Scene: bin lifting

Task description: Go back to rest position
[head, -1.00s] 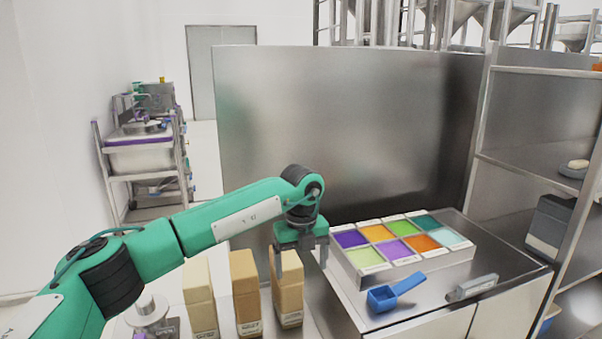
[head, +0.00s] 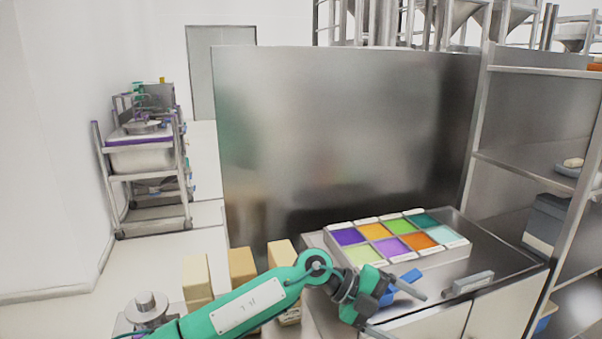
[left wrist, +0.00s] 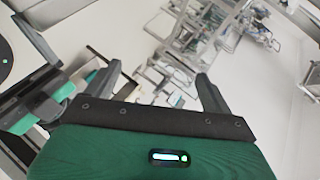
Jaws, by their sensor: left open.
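My left arm comes in low from the left in the head view, and its gripper (head: 396,314) hangs in front of the counter's near edge. The gripper is open with nothing between its fingers. In the left wrist view its two fingers (left wrist: 158,90) stand wide apart, with floor and distant racks beyond them. My right gripper is in neither view.
A tray of coloured compartments (head: 467,252) sits on the steel counter (head: 505,262). A blue scoop (head: 408,279) lies behind my left gripper, partly hidden. A grey labelled device (head: 470,283) lies to its right. Tan blocks (head: 243,266) stand left of the counter. Shelving (head: 535,165) rises at right.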

